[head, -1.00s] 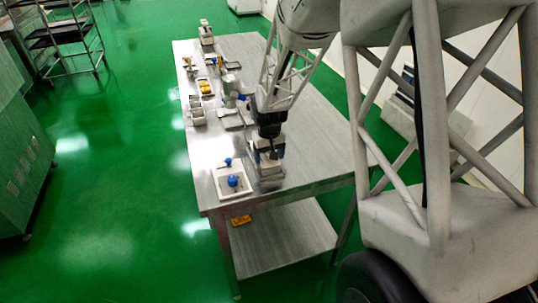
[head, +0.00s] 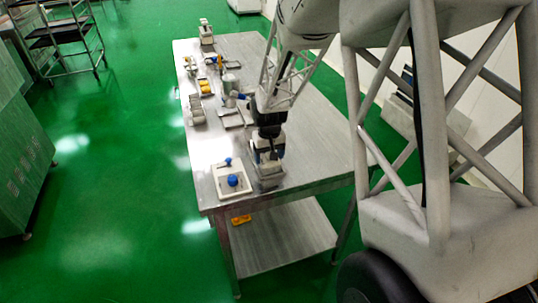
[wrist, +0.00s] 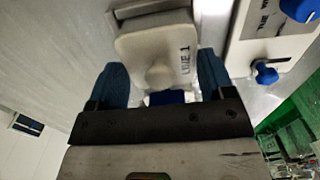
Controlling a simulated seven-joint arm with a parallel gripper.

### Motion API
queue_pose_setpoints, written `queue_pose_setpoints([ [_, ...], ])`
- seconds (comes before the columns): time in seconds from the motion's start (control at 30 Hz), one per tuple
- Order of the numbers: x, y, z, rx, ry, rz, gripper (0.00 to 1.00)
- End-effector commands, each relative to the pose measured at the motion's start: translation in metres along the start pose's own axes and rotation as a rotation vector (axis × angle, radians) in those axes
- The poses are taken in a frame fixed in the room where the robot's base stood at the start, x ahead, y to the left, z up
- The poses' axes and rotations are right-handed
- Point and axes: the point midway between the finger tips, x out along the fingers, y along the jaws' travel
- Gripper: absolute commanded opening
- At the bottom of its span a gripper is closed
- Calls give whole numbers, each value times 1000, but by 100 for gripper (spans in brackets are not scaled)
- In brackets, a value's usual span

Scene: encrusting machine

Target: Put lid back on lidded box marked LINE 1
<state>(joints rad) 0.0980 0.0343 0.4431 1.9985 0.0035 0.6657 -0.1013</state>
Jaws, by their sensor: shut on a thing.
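A pale lid marked LINE 1 (wrist: 135,42) with a round knob (wrist: 158,76) lies between the blue fingers of my gripper (wrist: 164,82) in the wrist view. The fingers are shut on the lid, one at each side. In the head view my gripper (head: 268,152) points down over a pale, box-like shape (head: 268,176) near the front end of the steel table. My gripper hides much of that shape. I cannot tell whether the lid touches the box or how well they line up.
A white panel with blue knobs (head: 222,190) stands just left of my gripper; it also shows in the wrist view (wrist: 245,55). Several small trays and containers line the left side of the steel table (head: 310,135). The table's right side is clear.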

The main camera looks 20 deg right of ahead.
Motion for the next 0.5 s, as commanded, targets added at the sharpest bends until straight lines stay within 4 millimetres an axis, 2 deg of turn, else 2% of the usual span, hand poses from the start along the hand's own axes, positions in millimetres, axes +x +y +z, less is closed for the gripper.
queue_pose_setpoints([
  [0.4, 0, 0, 0, 0, 0, 0, 53],
  [0.43, 0, 0, 0, 0, 0, 0, 77],
  [0.5, 0, 0, 0, 0, 0, 0, 87],
])
